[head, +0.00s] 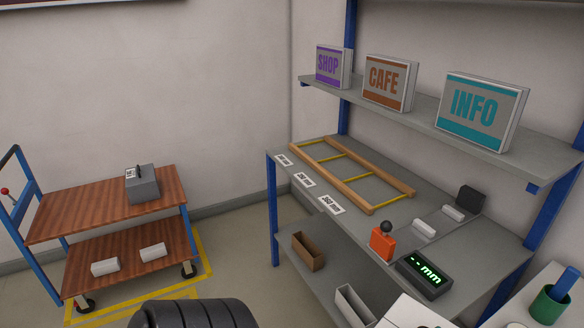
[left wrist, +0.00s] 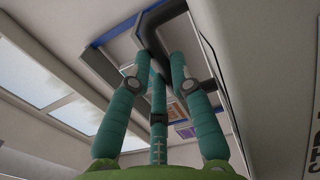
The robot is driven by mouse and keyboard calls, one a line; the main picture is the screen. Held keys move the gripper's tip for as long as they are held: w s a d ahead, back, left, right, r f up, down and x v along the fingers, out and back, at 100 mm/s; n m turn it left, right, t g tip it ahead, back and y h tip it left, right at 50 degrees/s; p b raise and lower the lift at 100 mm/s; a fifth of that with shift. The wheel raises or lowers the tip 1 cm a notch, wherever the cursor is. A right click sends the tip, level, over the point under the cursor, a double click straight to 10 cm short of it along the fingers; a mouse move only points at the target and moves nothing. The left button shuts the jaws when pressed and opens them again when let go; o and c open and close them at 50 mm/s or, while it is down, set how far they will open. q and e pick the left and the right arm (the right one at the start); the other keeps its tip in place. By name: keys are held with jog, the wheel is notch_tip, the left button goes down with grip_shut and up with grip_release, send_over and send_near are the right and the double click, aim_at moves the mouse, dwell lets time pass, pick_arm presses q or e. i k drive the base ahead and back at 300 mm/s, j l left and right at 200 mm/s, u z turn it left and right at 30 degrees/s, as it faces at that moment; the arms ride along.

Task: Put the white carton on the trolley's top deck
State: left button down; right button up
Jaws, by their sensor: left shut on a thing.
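My left gripper (left wrist: 157,68) shows in the left wrist view, its teal fingers closed around a dark bent bar (left wrist: 152,38). What this bar belongs to is unclear. The trolley (head: 42,222) stands at the left in the head view. A grey box with a dark top piece (head: 143,187) sits on the right part of its brown top deck (head: 80,208). A white thing with dark marks (head: 408,312) is cut off by the lower edge of the head view. I cannot tell whether it is the white carton. My right gripper is out of view.
Two small white blocks lie on the trolley's lower deck (head: 128,256). The left part of the top deck is clear. A grey workbench (head: 330,170) with blue posts holds a wooden frame (head: 325,188).

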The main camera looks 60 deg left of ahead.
aim_at(82, 208)
jog(key=u, duration=2.4)
jog(key=i+j+u, duration=0.15)
jog(key=u, duration=0.2)
jog(key=i+j+u, duration=0.1)
jog(key=i+u, duration=0.25)
jog(key=i+j, duration=0.15)
jog(key=i, duration=0.45)
jog(key=i+j, duration=0.2)
jog(key=i, duration=0.4)
jog(key=i+j, duration=0.15)
jog(key=i, duration=0.5)
jog(key=i+j, duration=0.2)
jog(key=i, duration=0.4)
